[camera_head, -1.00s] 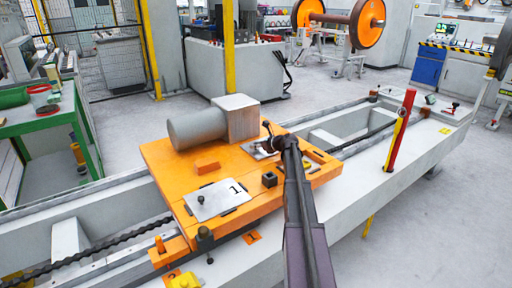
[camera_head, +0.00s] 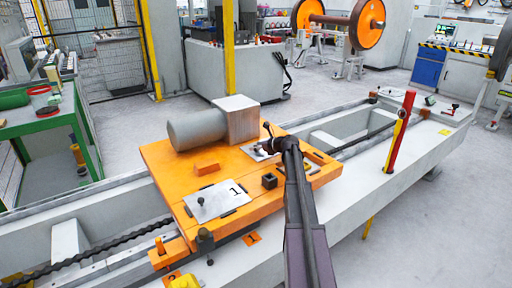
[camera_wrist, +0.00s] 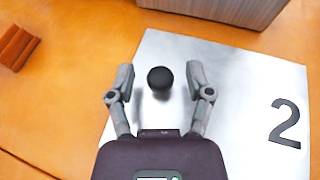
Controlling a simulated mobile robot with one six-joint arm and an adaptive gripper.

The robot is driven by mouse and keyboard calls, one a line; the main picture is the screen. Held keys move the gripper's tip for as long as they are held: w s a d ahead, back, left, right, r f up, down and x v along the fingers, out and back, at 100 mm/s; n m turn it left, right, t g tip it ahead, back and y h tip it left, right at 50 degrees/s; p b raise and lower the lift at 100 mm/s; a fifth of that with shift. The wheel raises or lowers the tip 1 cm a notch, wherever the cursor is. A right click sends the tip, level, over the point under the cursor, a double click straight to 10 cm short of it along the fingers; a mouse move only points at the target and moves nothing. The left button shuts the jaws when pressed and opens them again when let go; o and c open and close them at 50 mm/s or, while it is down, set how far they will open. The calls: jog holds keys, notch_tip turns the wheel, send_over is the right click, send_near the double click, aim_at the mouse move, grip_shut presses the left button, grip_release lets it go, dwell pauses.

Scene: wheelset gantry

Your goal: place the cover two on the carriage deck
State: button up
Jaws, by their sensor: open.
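Cover two is a pale metal plate (camera_wrist: 235,100) marked with a black 2. It lies on the orange carriage deck (camera_wrist: 60,100), and its edge shows in the head view (camera_head: 257,152). A round dark knob (camera_wrist: 160,78) stands up from the plate. My gripper (camera_wrist: 160,82) is open over the plate, with one finger on each side of the knob and visible gaps to both. In the head view my arm hides most of cover two. Cover one (camera_head: 217,200), a plate marked 1 with a small knob, lies on the deck nearer the front left.
A grey cylinder with a box-shaped end (camera_head: 213,122) stands on the deck behind the covers. An orange block (camera_head: 206,168) and a black square socket (camera_head: 269,181) are close by. A red and yellow post (camera_head: 400,130) rises from the gantry rail at right.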

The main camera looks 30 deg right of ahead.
jog(key=p+v, duration=0.3)
jog(key=v, duration=0.7)
jog(key=shift+p, duration=0.4)
jog(key=shift+v, duration=0.85)
jog(key=shift+f, duration=0.1)
